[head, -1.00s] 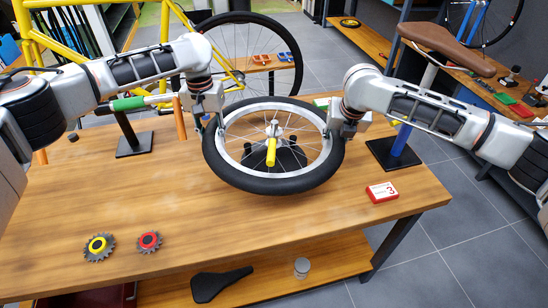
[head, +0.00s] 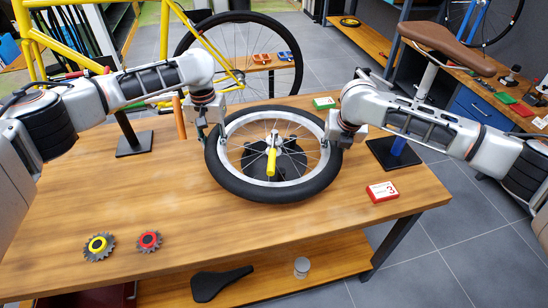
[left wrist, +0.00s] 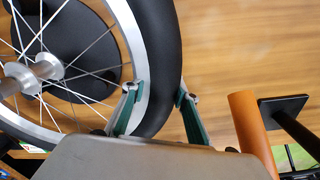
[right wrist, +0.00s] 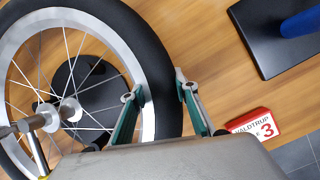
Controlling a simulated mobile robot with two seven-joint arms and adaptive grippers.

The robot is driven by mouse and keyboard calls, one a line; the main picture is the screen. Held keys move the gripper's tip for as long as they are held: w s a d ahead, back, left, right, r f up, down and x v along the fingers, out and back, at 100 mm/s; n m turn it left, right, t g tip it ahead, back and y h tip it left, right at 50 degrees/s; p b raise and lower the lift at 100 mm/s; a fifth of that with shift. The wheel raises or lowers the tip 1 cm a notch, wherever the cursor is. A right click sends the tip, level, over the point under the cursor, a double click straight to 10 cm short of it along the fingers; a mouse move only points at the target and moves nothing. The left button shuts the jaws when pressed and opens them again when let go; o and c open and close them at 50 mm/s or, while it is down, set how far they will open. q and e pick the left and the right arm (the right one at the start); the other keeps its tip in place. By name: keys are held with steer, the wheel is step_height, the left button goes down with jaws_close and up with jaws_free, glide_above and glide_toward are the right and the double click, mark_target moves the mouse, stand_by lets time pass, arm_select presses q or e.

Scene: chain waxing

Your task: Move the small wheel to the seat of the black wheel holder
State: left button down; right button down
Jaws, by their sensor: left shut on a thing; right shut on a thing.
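The small wheel (head: 262,193) has a black tyre, silver rim and yellow axle end. It lies roughly flat between my grippers. My left gripper (left wrist: 160,93) is shut on its tyre and rim at the left side; my right gripper (right wrist: 160,88) is shut on the right side. The black wheel holder (head: 289,163) shows through the spokes under the wheel, around the hub. Its round black base also shows in the left wrist view (left wrist: 90,45). The holder's seat is hidden, and I cannot tell whether the wheel touches it.
A red-and-white box (head: 382,192) lies right of the wheel, and a green-and-white box (head: 324,102) behind it. Black-based stands (head: 134,144) flank it. Two sprockets (head: 99,246) lie front left. The table front is mostly clear.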

arm_select(q)
steer(key=c, duration=1.6)
jaws_free()
steer(key=shift+f, duration=0.1)
arm_select(e)
steer(key=c, duration=1.6)
jaws_free()
steer(key=shift+f, duration=0.1)
arm_select(q)
steer(key=shift+o, duration=0.2)
arm_select(e)
steer(key=shift+o, duration=0.2)
arm_select(q)
step_height(320, 180, up, 12)
steer(key=shift+f, duration=0.1)
arm_select(e)
steer(key=v, duration=1.2)
